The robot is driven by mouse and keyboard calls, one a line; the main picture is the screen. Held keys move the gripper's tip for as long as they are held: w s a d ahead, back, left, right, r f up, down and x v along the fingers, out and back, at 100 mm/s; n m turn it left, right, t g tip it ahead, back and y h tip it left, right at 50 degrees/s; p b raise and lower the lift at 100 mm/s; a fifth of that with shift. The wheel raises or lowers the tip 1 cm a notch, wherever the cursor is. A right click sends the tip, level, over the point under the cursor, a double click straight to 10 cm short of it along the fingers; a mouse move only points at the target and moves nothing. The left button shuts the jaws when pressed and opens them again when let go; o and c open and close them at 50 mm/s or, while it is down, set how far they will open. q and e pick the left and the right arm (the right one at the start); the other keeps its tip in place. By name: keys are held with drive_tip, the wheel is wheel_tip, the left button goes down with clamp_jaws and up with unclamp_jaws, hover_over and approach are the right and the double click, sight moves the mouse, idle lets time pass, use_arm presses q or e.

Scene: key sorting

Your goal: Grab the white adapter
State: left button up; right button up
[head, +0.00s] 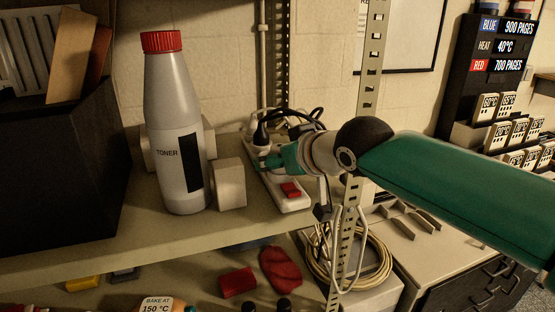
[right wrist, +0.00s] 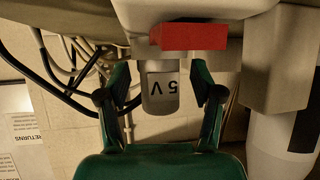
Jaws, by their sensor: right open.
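The white adapter (right wrist: 160,92), marked "5 V", is plugged into the white power strip (head: 296,203) on the shelf. In the right wrist view it appears upside down, between my two green fingers. My right gripper (right wrist: 160,78) is open around the adapter, with a gap visible on each side. In the head view my right gripper (head: 274,161) is over the power strip, and I cannot make out the adapter clearly there. The strip's red switch (head: 291,189) lies in front of the gripper. My left gripper is not in view.
A toner bottle (head: 178,125) and a pale block (head: 229,184) stand left of the strip. A black plug (head: 261,134) and cables are behind the gripper. A perforated metal post (head: 347,245) rises close to my right arm. A dark bin (head: 60,170) fills the left.

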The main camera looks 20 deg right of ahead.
drive_tip(key=c, duration=1.2)
clamp_jaws()
drive_tip(key=shift+r, duration=0.2)
